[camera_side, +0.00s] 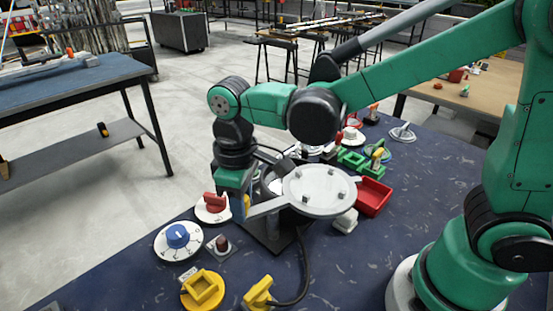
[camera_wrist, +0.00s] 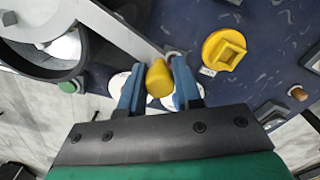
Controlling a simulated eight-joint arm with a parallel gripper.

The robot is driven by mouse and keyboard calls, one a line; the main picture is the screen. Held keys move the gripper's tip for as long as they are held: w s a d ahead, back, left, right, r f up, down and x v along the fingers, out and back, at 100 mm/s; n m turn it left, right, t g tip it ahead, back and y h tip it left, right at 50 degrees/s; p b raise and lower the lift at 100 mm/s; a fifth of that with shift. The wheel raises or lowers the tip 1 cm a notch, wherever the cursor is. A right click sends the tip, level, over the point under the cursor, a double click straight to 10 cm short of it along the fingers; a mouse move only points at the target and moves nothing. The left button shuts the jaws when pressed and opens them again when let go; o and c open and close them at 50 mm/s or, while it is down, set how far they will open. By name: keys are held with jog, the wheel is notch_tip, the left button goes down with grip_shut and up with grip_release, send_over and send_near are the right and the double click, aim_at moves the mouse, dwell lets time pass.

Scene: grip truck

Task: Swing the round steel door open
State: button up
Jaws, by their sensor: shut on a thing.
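The round steel door (camera_side: 318,190) is a pale grey disc with small studs, above the dark base in the middle of the bench. A flat steel arm (camera_side: 268,206) runs from it to a yellow handle (camera_wrist: 158,79). My gripper (camera_wrist: 158,88) has its blue fingers on both sides of this handle and is shut on it. In the side view my gripper (camera_side: 239,205) points down at the arm's left end. The door seems partly aside: part of a round rimmed opening (camera_wrist: 85,50) shows in the wrist view. The hinge is hidden.
A blue knob dial (camera_side: 178,237), a red knob dial (camera_side: 212,206) and yellow fixtures (camera_side: 203,289) stand in front and left. A red tray (camera_side: 373,196) and green parts (camera_side: 353,159) lie right and behind. A black cable (camera_side: 303,270) runs along the front.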

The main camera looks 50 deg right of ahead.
jog(key=shift+w+d, duration=0.5)
jog(key=shift+w, duration=0.4)
jog(key=shift+w+d, duration=0.65)
jog(key=shift+d, duration=0.3)
jog(key=shift+w+d, duration=0.25)
jog(key=shift+d, duration=0.3)
jog(key=shift+o, duration=0.5)
jog(key=shift+d, duration=0.1)
jog(key=o, duration=0.6)
jog(key=shift+c, duration=0.2)
jog(key=shift+r, duration=0.1)
notch_tip(320, 180, up, 8)
